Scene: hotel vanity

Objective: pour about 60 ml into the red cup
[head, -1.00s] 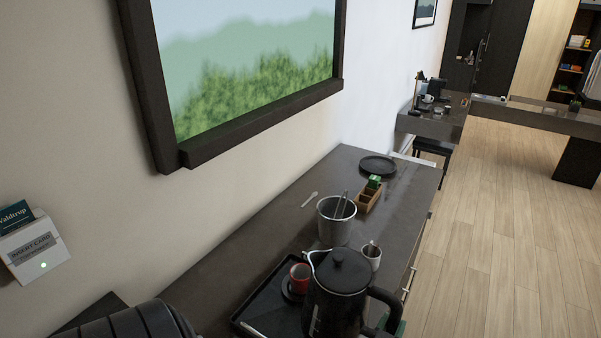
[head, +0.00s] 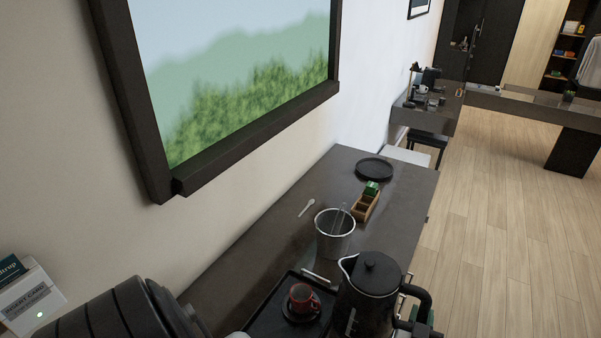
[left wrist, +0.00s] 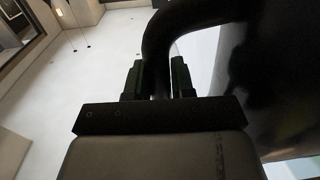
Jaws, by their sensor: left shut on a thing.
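The red cup (head: 301,296) stands upright on a dark saucer on the black tray (head: 262,325). A black kettle (head: 366,290) is right of the cup in the head view, its spout toward the left and its lid on. It looks about upright; its base is cut off or hidden. My left gripper (left wrist: 158,75) is shut on the kettle's handle (left wrist: 190,18), which passes between its fingers. In the head view the gripper (head: 419,321) shows only partly, low at the handle. The level inside the cup cannot be seen. My right gripper is not in view.
A metal bucket (head: 335,242) with tongs stands behind the tray. Beyond it are a wooden box (head: 364,206), a round black tray (head: 375,169) and a white spoon (head: 306,208). The wall is on the left; the counter's far part is mostly clear.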

